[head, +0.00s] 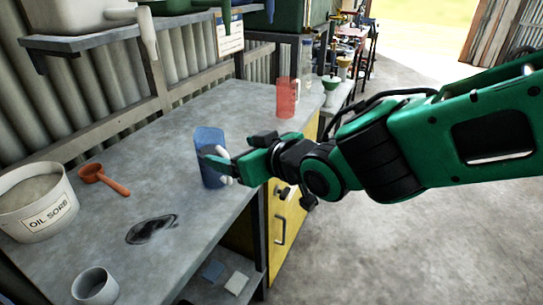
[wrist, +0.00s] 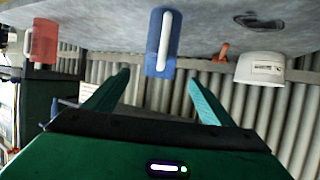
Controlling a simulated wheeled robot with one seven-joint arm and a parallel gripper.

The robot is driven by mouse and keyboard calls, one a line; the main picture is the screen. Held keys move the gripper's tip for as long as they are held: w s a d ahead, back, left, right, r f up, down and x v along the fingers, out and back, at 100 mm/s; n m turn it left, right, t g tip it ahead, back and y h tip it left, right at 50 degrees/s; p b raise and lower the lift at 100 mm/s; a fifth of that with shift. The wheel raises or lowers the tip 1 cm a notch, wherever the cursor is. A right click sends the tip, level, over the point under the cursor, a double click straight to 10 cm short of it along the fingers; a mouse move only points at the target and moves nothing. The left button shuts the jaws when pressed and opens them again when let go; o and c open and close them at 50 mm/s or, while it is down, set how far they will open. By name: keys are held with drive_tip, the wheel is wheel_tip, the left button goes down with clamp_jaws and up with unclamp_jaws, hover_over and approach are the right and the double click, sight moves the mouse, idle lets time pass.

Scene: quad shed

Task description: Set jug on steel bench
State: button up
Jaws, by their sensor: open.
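A blue see-through jug (head: 208,143) with a pale handle stands upright on the grey steel bench (head: 170,150), near its front edge. My gripper (head: 216,163) is open beside the jug, overlapping it in the head view. The wrist view appears upside down. There the blue jug (wrist: 152,45) lies ahead, between the lines of my open fingers (wrist: 158,77), with its white handle facing me. No grasp shows. A red jug (head: 286,97) with a pale handle stands farther along the bench; it also shows in the wrist view (wrist: 44,41).
A white OIL SORB tub (head: 38,205), an orange scoop (head: 105,179), a dark stain (head: 152,229) and a grey cup (head: 95,286) are on the near bench. A clear bottle (head: 306,57) stands beyond the red jug. Yellow drawers (head: 290,215) are below. Bare bench lies between the jugs.

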drive_tip(key=w+d+f+m+g+h, duration=0.1)
drive_tip(key=w+d+f+m+h, duration=0.15)
drive_tip(key=d, duration=0.85)
drive_tip(key=w+d+f+m+h, duration=0.1)
drive_tip(key=d+f+m+h, duration=0.15)
drive_tip(key=d, duration=0.75)
drive_tip(key=w+d+f+m+g+h, duration=0.1)
drive_tip(key=d+m+h, duration=0.15)
drive_tip(key=d, duration=0.85)
drive_tip(key=s+d+f+m+g+h, duration=0.25)
drive_tip(key=s+d, duration=0.25)
drive_tip(key=d, duration=0.4)
drive_tip(key=s+d+m+g, duration=0.2)
drive_tip(key=s+d, duration=0.3)
drive_tip(key=s, duration=0.4)
drive_tip(key=s+d+m+g, duration=0.3)
drive_tip(key=s+d, duration=0.2)
drive_tip(key=s, duration=0.5)
drive_tip(key=shift+s+d+f+y, duration=0.15)
drive_tip(key=shift+f+y, duration=0.15)
drive_tip(key=shift+y, duration=0.1)
